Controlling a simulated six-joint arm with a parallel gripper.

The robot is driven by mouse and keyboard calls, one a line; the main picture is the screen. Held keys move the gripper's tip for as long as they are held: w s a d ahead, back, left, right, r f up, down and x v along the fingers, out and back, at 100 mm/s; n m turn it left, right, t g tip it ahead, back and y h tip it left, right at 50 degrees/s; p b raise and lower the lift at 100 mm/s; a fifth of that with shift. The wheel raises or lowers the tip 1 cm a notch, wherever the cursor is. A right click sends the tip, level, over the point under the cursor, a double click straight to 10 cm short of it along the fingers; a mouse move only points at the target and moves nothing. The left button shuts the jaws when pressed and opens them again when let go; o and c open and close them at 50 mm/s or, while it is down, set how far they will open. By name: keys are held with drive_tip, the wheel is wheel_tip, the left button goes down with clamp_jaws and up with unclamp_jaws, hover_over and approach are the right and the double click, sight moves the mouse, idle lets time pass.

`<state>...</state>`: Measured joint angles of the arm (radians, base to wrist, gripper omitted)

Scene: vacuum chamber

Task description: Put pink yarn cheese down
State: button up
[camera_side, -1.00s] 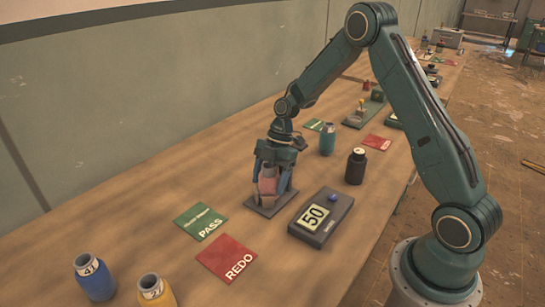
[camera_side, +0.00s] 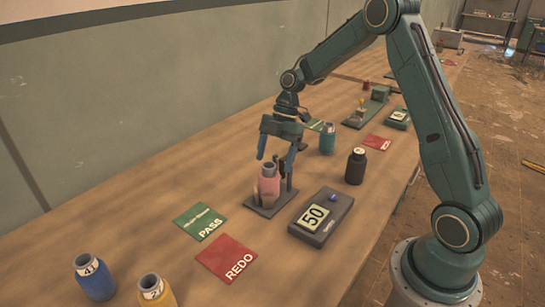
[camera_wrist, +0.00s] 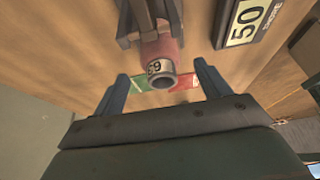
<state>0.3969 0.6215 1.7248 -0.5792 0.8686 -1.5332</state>
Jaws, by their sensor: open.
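The pink yarn piece (camera_side: 270,186) is a bottle-shaped pink body with an open grey neck. It stands upright on a small dark stand (camera_side: 257,208) with upright posts around it. In the wrist view the pink piece (camera_wrist: 160,50) shows a numbered label below its open mouth. My gripper (camera_side: 274,160) is open above the pink piece, with its fingers apart. In the wrist view the two fingertips of my gripper (camera_wrist: 161,72) are on either side of the neck and clear of it.
A dark box reading 50 (camera_side: 322,216) sits right of the stand. Green PASS (camera_side: 200,221) and red REDO (camera_side: 227,258) cards lie in front. Blue (camera_side: 95,278) and yellow (camera_side: 156,291) bottles stand front left. Black (camera_side: 355,167) and teal (camera_side: 327,139) bottles stand behind.

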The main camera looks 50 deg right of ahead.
drive_tip(key=v, duration=0.5)
drive_tip(key=shift+r, duration=0.15)
idle(0.4)
drive_tip(key=s+a+r+m+t+h, duration=0.1)
drive_tip(key=s+a+r+m, duration=0.3)
drive_tip(key=s+r, duration=0.2)
drive_tip(key=s+a+r+m+t+h, duration=0.1)
drive_tip(key=s+a+r+m+h, duration=0.1)
drive_tip(key=s+a+r+m, duration=0.3)
drive_tip(key=s+r+m+t+h, duration=0.1)
drive_tip(key=s+r+m+t, duration=0.1)
drive_tip(key=s+m, duration=0.7)
drive_tip(key=s+t, duration=0.1)
drive_tip(key=s, duration=0.6)
drive_tip(key=shift+a+t+h, duration=0.3)
